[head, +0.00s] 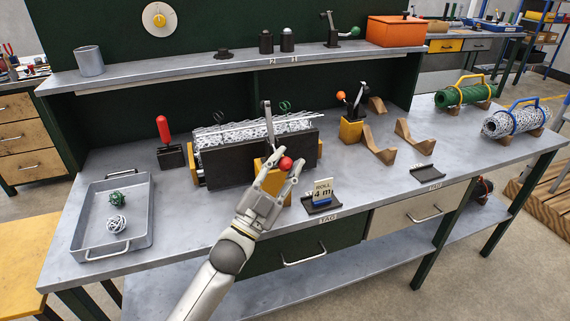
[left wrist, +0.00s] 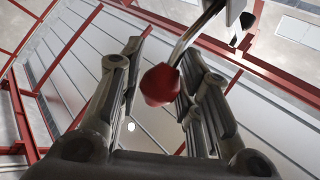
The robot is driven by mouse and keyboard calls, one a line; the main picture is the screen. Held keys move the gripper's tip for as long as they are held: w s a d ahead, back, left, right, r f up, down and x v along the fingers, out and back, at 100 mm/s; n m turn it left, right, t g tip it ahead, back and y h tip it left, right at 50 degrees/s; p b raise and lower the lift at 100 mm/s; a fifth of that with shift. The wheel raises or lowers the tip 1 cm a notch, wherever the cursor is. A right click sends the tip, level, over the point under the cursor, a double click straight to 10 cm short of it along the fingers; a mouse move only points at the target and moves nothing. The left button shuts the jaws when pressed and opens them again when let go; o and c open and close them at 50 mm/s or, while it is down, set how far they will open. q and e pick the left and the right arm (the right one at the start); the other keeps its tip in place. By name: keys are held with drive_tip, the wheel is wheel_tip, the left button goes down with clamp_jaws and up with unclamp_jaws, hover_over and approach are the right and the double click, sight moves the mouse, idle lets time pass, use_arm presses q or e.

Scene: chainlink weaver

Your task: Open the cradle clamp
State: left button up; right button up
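The cradle (head: 225,163) is a dark trough with yellow end parts on the bench, holding a black-and-white mesh roll (head: 235,134). At its front is the clamp, with a yellow block (head: 262,165), a grey upright arm (head: 268,122) and a red ball knob (head: 285,163). My left gripper (head: 287,158) is at the front of the clamp, its fingers apart on either side of the knob. In the left wrist view the red knob (left wrist: 160,85) on its metal rod sits between the fingers; firm contact is not visible. My right gripper is not in view.
A grey tray (head: 150,225) with two small balls lies at left. A red-handled tool (head: 165,142) stands beside the cradle. A "ROLL 4 m" sign (head: 321,193) stands close right of my gripper. A second yellow-based clamp (head: 351,130) and wooden cradles (head: 380,145) stand to the right.

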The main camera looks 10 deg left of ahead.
use_arm(q)
drive_tip(key=shift+o, duration=1.3)
drive_tip(key=shift+w+f, duration=0.1)
drive_tip(key=shift+w, duration=0.05)
drive_tip(key=v, duration=1.2)
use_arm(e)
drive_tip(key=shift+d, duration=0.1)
